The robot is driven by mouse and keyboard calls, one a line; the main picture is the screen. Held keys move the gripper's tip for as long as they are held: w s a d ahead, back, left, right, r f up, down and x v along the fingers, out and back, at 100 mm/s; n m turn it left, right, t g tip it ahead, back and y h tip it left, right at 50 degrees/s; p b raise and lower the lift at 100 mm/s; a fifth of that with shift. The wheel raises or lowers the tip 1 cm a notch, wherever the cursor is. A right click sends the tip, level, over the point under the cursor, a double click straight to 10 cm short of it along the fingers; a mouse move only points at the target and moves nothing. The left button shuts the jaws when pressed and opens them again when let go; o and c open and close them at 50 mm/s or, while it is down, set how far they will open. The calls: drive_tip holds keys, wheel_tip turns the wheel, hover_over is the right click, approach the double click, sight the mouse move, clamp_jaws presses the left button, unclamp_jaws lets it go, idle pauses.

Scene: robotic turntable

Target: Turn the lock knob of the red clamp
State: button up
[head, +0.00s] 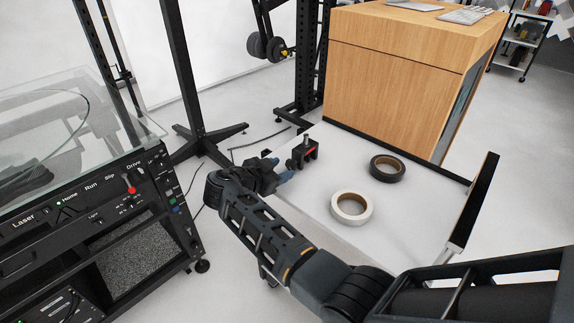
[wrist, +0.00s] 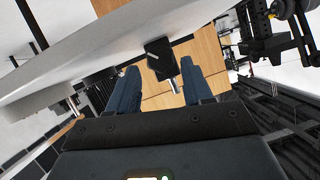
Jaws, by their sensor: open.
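The clamp (head: 304,152) is mostly black with a small red part and a short silver post on top. It sits at the left edge of the white tabletop (head: 328,160) in the head view. In the wrist view the clamp (wrist: 159,50) shows as a dark block beyond my fingers, with a silver rod (wrist: 173,84) pointing toward me. My gripper (head: 282,170) is just left of and below the clamp in the head view. Its two blue fingers (wrist: 159,64) are open with nothing gripped. The rod appears between them, closer to the right finger; its depth is unclear.
A black tape roll (head: 387,168) and a white tape roll (head: 351,207) lie on the tabletop right of the clamp. A wooden cabinet (head: 400,85) stands behind. A black stand (head: 196,100) and an equipment rack (head: 130,215) are at the left.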

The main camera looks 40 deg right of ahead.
sight(289, 166)
drive_tip(key=shift+x, duration=1.85)
drive_tip(key=shift+c, duration=0.5)
drive_tip(key=c, duration=0.7)
drive_tip(key=shift+w+f+n+g+b, duration=0.1)
drive_tip(key=shift+n+g+b, duration=0.25)
drive_tip(key=shift+b, duration=0.3)
drive_tip(key=shift+f+n+g+b, duration=0.15)
drive_tip(key=shift+n+b, duration=0.3)
drive_tip(key=shift+b, duration=0.15)
drive_tip(key=shift+r+n+g+b, duration=0.15)
drive_tip(key=shift+n+g+b, duration=0.45)
drive_tip(key=shift+n+b, duration=0.25)
drive_tip(key=o, duration=0.8)
drive_tip(key=shift+a+r, duration=0.1)
